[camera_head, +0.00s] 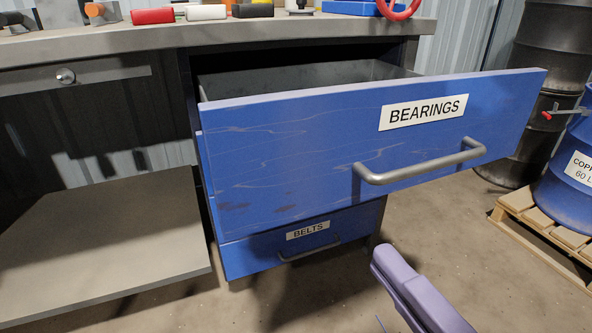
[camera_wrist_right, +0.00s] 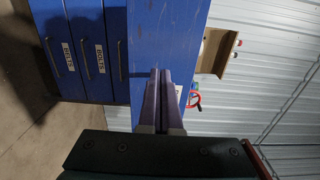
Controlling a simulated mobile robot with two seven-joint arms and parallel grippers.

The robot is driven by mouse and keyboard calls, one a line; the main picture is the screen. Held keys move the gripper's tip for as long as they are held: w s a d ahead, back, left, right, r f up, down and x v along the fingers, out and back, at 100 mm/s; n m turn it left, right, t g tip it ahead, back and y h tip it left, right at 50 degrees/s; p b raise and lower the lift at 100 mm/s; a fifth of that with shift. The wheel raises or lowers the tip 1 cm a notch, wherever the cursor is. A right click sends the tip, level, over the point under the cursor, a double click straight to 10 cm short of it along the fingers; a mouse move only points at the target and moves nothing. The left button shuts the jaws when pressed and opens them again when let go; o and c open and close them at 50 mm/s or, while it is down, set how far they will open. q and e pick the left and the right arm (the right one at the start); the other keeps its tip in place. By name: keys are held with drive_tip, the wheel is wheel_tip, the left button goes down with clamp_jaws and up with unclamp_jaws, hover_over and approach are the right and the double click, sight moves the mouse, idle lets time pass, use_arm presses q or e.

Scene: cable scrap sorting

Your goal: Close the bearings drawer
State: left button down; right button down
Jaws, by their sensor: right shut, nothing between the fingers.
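The bearings drawer (camera_head: 300,150) is pulled well out of the bench, with its dark inside showing. Its blue front carries a white BEARINGS label (camera_head: 424,112) and a grey bar handle (camera_head: 420,170). My right gripper (camera_head: 383,256) is below and in front of that handle, apart from it in the head view. In the right wrist view the purple fingers of my right gripper (camera_wrist_right: 159,73) are together and empty. They point at a wide blue panel (camera_wrist_right: 168,35), which looks like the drawer front; whether they touch it I cannot tell. My left gripper is out of view.
The BELTS drawer (camera_head: 300,245) below is shut. The bench top (camera_head: 120,42) holds several small items. Blue (camera_head: 570,170) and dark (camera_head: 545,80) barrels and a wooden pallet (camera_head: 545,230) stand at the right. Floor in front is clear.

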drive_tip(key=b, duration=0.4)
approach(311, 170)
drive_tip(key=x, duration=0.5)
drive_tip(key=shift+w+a+f, duration=0.1)
drive_tip(key=shift+w+a, duration=0.05)
drive_tip(key=shift+w, duration=0.05)
drive_tip(key=shift+w+a, duration=0.25)
drive_tip(key=shift+w, duration=0.4)
drive_tip(key=shift+w, duration=0.1)
